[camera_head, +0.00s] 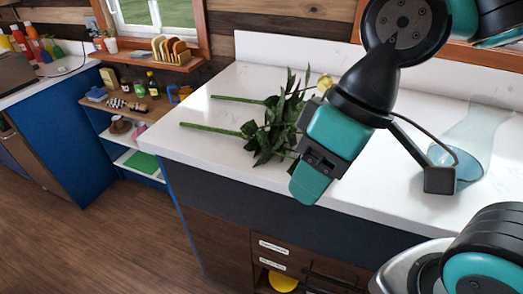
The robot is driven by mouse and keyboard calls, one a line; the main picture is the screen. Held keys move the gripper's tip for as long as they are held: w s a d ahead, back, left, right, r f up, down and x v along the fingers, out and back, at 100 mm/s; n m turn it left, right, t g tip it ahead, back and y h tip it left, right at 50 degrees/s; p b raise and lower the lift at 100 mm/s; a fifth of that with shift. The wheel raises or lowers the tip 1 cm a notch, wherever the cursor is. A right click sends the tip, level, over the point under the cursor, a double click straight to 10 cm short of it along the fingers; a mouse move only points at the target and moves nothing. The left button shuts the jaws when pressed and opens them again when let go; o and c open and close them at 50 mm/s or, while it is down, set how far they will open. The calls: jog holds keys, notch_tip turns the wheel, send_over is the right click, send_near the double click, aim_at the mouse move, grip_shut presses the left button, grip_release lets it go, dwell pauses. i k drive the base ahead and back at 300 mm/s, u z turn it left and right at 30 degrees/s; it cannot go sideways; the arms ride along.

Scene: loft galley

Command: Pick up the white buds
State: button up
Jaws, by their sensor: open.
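Two green stems with dark leaves (268,133) lie on the white countertop, their bare stem ends pointing left. A small pale, yellowish-white bud (324,82) shows at the upper right of the leaves, close beside my arm. Any other bud heads are hidden behind my arm and gripper. My gripper (312,170), teal and black, hangs over the front part of the counter, just right of the leaves in the picture. It is open, and nothing shows between its fingers. My arm covers part of the flowers' right side.
A clear bluish glass vase (462,160) is on the counter at right, behind my arm. Drawers (275,252) are below the counter front. The counter's (195,153) left end is clear.

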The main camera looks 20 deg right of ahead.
aim_at(263, 141)
jog(key=z, duration=0.05)
jog(key=k, duration=0.55)
jog(key=u, duration=0.8)
jog(key=i, duration=0.9)
jog(key=z, duration=0.1)
